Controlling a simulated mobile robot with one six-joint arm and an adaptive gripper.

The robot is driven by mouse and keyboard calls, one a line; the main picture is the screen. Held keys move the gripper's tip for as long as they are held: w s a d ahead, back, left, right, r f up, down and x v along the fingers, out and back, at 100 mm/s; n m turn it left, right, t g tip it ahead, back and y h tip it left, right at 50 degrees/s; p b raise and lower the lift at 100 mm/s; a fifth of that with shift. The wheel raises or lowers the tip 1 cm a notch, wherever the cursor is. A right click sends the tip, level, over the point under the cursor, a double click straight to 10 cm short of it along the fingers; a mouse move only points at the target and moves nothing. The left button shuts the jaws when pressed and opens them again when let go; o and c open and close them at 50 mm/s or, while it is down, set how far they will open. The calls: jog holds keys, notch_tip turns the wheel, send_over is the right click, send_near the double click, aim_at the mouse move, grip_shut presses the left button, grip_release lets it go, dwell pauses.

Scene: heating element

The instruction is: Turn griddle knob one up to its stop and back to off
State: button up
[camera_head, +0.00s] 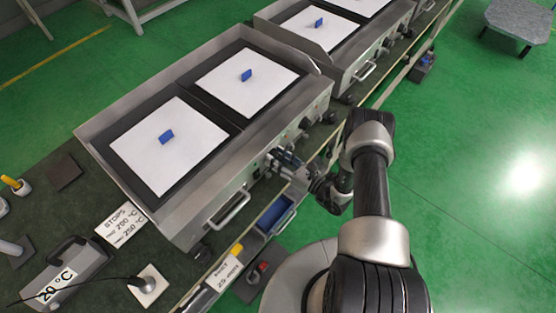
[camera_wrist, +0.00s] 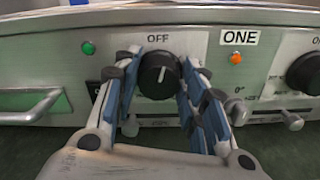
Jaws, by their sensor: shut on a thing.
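Griddle knob one (camera_wrist: 159,73) is a round black knob with a white pointer mark, below the word OFF and left of the ONE label (camera_wrist: 239,37). Its mark points up, tilted slightly to the right. My gripper (camera_wrist: 160,88) has its fingers on both sides of the knob and is shut on it. In the head view my gripper (camera_head: 285,160) reaches the front panel of the near griddle (camera_head: 187,206), where the fingers hide the knob. An orange lamp (camera_wrist: 236,57) is right of the knob and a green lamp (camera_wrist: 88,48) is left of it.
Another black knob (camera_wrist: 306,74) sits at the right of the panel. A drawer handle (camera_wrist: 40,108) sticks out at the left. Blue blocks (camera_head: 166,136) lie on white sheets on the griddle. A STOPS card (camera_head: 121,222) and a 20 °C meter (camera_head: 62,280) lie at the left.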

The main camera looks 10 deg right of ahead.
jog(key=m+b, duration=0.2)
jog(key=m, duration=0.2)
jog(key=shift+f+m, duration=0.15)
jog(key=shift+m, duration=0.15)
jog(key=m+b, duration=0.1)
jog(key=m, duration=0.2)
jog(key=shift+w+d+m, duration=0.1)
jog(key=shift+m, duration=0.2)
jog(key=m+b, duration=0.1)
jog(key=m, duration=0.2)
jog(key=shift+f+m, duration=0.1)
jog(key=shift+m, duration=0.2)
jog(key=m, duration=0.3)
jog(key=shift+m, duration=0.3)
jog(key=m, duration=0.3)
jog(key=shift+f+m, duration=0.1)
jog(key=shift+m, duration=0.3)
jog(key=shift+f+m, duration=0.15)
jog(key=shift+m, duration=5.35)
